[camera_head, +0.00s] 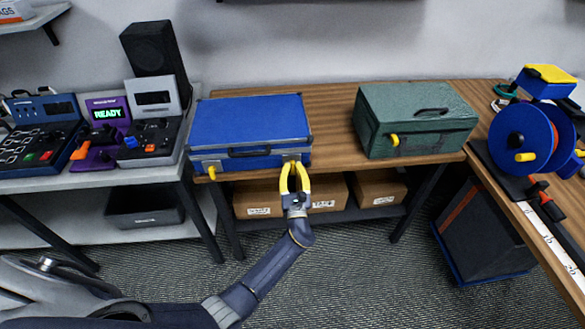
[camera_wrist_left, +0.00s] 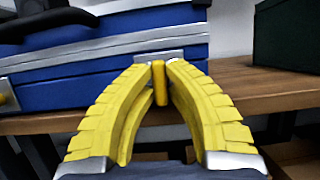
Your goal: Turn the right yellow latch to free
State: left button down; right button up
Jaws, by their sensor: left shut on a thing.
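The blue case (camera_head: 250,122) with metal edges and a dark front handle stands closed on the wooden table. Its left yellow latch (camera_head: 212,172) shows at the front left corner. My left gripper (camera_head: 295,168) is at the right part of the case front. In the left wrist view, the right yellow latch (camera_wrist_left: 160,82) stands upright between the yellow fingertips of the left gripper (camera_wrist_left: 160,70), below a metal plate on the blue case (camera_wrist_left: 60,90). The fingers are closed in on the latch. In the head view the fingers mostly hide this latch. My right gripper is not in view.
A green case (camera_head: 415,120) with a yellow latch stands on the table to the right, with bare wood (camera_head: 335,125) between the cases. Cardboard boxes (camera_head: 325,192) sit on the shelf below. Several devices (camera_head: 105,130) stand on the left table; a blue reel (camera_head: 522,138) stands far right.

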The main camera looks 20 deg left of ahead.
pick_arm(q)
jog(key=shift+n, duration=0.4)
jog(key=c, duration=1.4)
grip_release()
jog(key=shift+s, duration=0.1)
jog(key=v, duration=1.1)
jog(key=shift+s+d+f, duration=0.25)
jog(key=shift+s+d, duration=0.05)
